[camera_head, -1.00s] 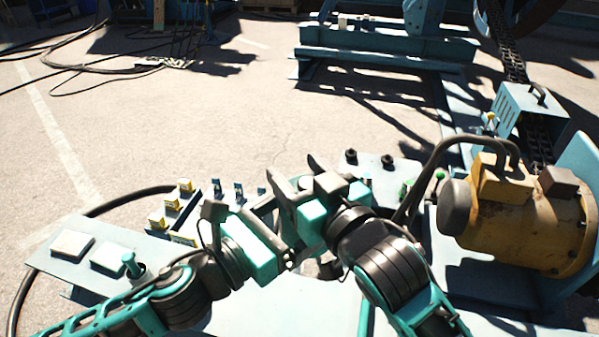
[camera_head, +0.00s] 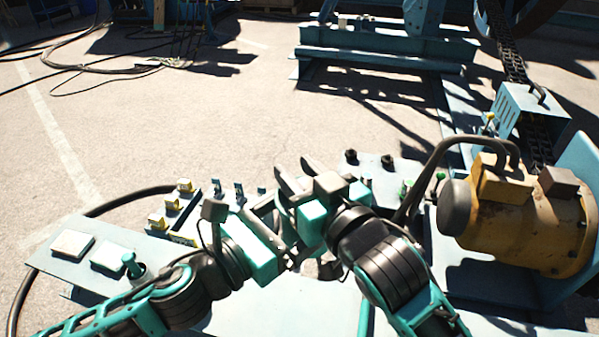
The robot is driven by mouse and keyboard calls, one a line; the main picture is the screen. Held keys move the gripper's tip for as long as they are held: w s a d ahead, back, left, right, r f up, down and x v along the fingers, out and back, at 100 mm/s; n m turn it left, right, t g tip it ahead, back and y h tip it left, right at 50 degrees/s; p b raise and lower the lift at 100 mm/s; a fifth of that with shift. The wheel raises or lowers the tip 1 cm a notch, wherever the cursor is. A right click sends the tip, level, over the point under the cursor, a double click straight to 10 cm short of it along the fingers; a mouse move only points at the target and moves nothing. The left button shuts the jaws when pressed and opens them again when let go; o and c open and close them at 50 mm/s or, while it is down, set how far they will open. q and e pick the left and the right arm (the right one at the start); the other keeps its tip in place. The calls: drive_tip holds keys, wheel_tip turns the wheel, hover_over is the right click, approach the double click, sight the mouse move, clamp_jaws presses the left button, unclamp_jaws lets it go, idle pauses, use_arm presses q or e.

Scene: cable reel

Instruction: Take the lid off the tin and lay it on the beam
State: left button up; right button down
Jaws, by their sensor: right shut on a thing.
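My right gripper (camera_head: 296,172) is over the middle of the pale blue beam (camera_head: 270,310), its two grey fingers close together. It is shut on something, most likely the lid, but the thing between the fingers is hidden. My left gripper (camera_head: 272,205) is right beside it, a little lower and to the left. Its fingertips are covered by the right gripper, so I cannot see whether it is open or shut. I cannot make out the tin; the two grippers block the view of that spot.
Small yellow-topped blocks (camera_head: 185,185) stand on the beam at left. Flat pale pads (camera_head: 71,244) and a green peg (camera_head: 131,264) are at its left end. A yellow motor (camera_head: 525,215) with a thick hose stands at right. Bare beam shows in front.

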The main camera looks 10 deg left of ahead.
drive_tip(key=shift+r, duration=0.1)
idle(0.3)
drive_tip(key=shift+r, duration=1)
